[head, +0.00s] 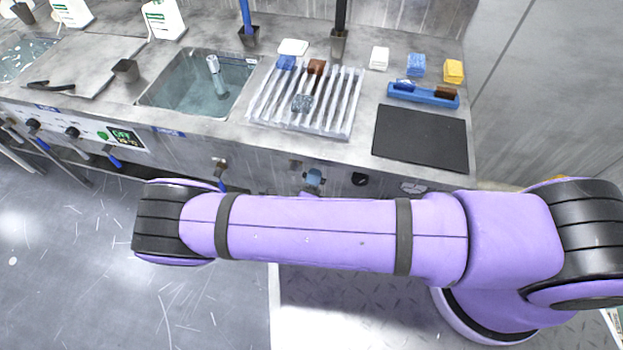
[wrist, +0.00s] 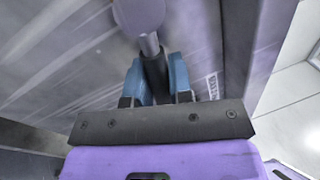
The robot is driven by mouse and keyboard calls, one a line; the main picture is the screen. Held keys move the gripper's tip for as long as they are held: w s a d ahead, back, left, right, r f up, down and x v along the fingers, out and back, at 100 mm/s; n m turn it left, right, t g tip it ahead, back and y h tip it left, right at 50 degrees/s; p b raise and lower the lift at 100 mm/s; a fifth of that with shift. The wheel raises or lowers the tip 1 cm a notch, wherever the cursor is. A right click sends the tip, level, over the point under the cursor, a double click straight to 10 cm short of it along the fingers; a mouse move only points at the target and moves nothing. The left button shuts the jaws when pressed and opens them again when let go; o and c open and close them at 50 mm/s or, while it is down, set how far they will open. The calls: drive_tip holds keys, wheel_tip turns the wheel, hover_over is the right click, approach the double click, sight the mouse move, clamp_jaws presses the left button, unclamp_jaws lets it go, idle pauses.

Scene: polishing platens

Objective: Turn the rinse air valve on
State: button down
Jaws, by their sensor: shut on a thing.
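In the wrist view, my gripper (wrist: 156,82) has its two blue fingers shut on a dark handle (wrist: 154,68). A grey stem runs from this handle up to a rounded pale body (wrist: 138,14) at the top edge. I take this to be the valve, but no label on it is readable. In the head view my purple arm crosses in front of the counter and hides most of the gripper. A small blue-grey shape (head: 314,177) shows just above the arm, against the counter front; I cannot tell whether it is a fingertip or part of the valve.
The steel counter's front carries a black knob (head: 360,179) and a blue-handled valve (head: 221,186) partly behind my arm. A control panel (head: 105,133) is at the left. On top are a sink (head: 212,105), a slotted rack (head: 345,100) and a black mat (head: 420,138). Open floor lies at left.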

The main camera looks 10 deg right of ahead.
drive_tip(key=shift+r+n+y, duration=0.3)
drive_tip(key=shift+r+n, duration=0.05)
drive_tip(key=shift+n, duration=0.45)
drive_tip(key=c, duration=1)
unclamp_jaws()
drive_tip(key=shift+c, duration=0.2)
